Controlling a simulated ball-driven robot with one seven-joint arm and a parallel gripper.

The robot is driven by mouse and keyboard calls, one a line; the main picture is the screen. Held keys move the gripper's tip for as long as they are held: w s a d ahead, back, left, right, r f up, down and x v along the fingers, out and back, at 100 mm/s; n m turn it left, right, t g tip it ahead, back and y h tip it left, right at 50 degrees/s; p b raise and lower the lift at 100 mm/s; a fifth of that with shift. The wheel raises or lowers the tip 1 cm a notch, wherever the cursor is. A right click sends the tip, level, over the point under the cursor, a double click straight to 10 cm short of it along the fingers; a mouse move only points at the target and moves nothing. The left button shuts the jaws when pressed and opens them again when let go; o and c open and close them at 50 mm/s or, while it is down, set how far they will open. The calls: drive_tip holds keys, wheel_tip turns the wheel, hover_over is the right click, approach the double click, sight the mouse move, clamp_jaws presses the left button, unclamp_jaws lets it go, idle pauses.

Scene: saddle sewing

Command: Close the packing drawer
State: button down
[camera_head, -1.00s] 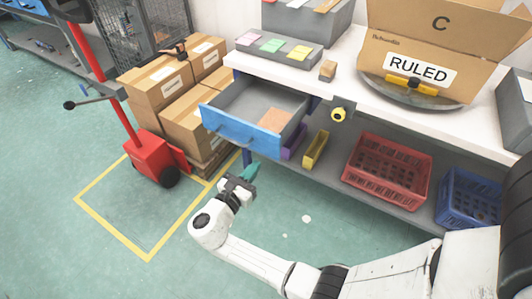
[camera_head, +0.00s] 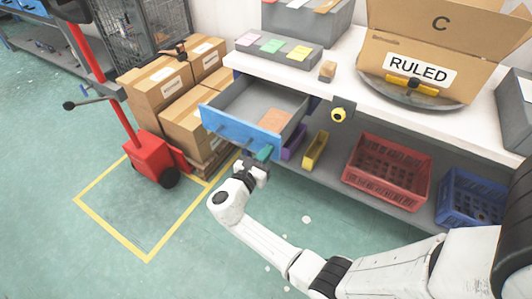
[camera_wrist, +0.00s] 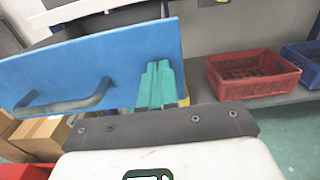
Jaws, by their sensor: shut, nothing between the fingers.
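The packing drawer (camera_head: 238,131) has a blue front with a grey handle. It stands pulled out from under the white bench top in the head view, with a flat brown piece (camera_head: 275,120) inside. My gripper (camera_head: 263,153) has green fingers, shut and empty. It is at the right end of the drawer's front face. In the wrist view the blue front (camera_wrist: 120,60) fills the upper left, with the handle (camera_wrist: 65,103) left of my shut fingers (camera_wrist: 157,85). The fingertips overlap the front's lower right edge; I cannot tell whether they touch it.
A purple bin (camera_head: 294,142) and a yellow bin (camera_head: 315,150) sit on the lower shelf right of the drawer. A red crate (camera_head: 387,172) and a blue crate (camera_head: 470,197) are farther right. Stacked cartons (camera_head: 185,95) and a red pallet jack (camera_head: 150,160) stand left.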

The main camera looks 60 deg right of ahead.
sight(301, 108)
drive_tip(key=d+b, duration=0.2)
drive_tip(key=d, duration=0.5)
drive_tip(key=d+b, duration=0.3)
drive_tip(key=d, duration=0.5)
drive_tip(key=d+b, duration=0.3)
drive_tip(key=d, duration=0.5)
drive_tip(key=shift+w+d+f, duration=0.2)
drive_tip(key=shift+w+d, duration=0.05)
drive_tip(key=shift+w, duration=0.1)
drive_tip(key=shift+d+r, duration=0.1)
drive_tip(key=shift+d, duration=0.45)
drive_tip(key=shift+w+r, duration=0.1)
drive_tip(key=shift+r, duration=0.05)
drive_tip(key=shift+d+r, duration=0.1)
drive_tip(key=shift+d, duration=0.05)
